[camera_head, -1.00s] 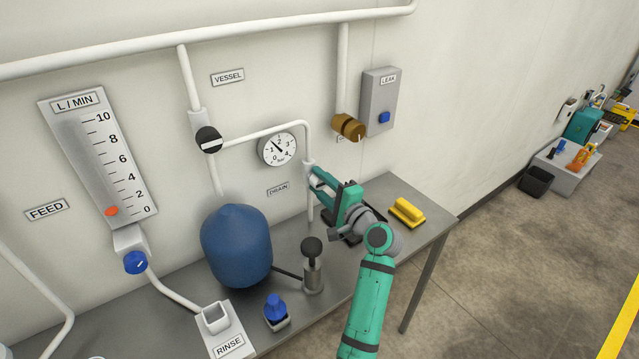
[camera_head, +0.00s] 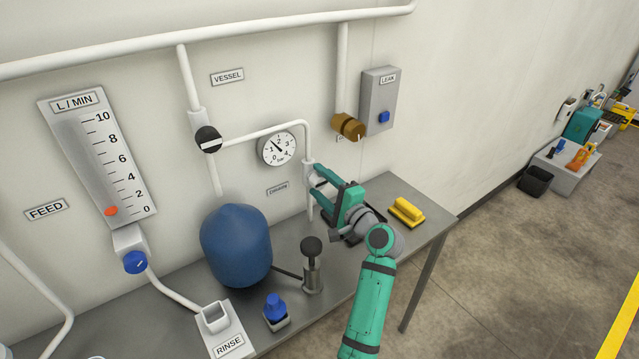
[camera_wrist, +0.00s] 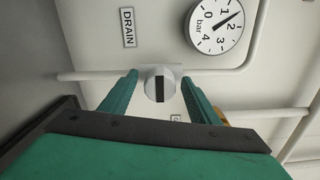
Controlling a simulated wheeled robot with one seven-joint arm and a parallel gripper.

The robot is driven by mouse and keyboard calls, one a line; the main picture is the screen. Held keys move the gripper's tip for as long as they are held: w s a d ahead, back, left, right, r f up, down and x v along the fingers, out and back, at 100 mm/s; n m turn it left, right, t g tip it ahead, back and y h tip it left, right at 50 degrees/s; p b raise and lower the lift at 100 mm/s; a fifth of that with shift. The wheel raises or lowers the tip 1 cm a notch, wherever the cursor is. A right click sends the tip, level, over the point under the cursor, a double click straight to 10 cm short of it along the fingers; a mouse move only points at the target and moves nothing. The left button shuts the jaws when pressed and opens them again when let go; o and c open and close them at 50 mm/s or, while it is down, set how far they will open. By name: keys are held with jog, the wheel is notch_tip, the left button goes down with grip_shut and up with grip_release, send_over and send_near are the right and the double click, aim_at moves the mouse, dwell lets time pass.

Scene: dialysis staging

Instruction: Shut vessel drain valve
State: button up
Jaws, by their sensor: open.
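The drain valve is a round white knob (camera_wrist: 158,85) with a black bar, on a thin white pipe (camera_wrist: 90,76) beside the DRAIN label (camera_wrist: 129,27). In the wrist view the black bar runs across the pipe's line. My gripper (camera_wrist: 158,80) is open, with one green finger on each side of the knob; I cannot tell whether they touch it. In the head view my gripper (camera_head: 315,183) is at the wall pipe and mostly hides the valve; a pale part shows between the fingers. The DRAIN label (camera_head: 277,188) is left of it.
A pressure gauge (camera_head: 277,149) is just above and left. A blue vessel (camera_head: 237,247) and a black-knobbed pump (camera_head: 313,267) stand on the grey table left of my arm. A yellow brush (camera_head: 407,212) lies right. A brass fitting (camera_head: 348,126) and LEAK box (camera_head: 379,99) are above.

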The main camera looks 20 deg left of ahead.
jog(key=v, duration=1)
jog(key=shift+s+d, duration=0.1)
jog(key=shift+d, duration=0.05)
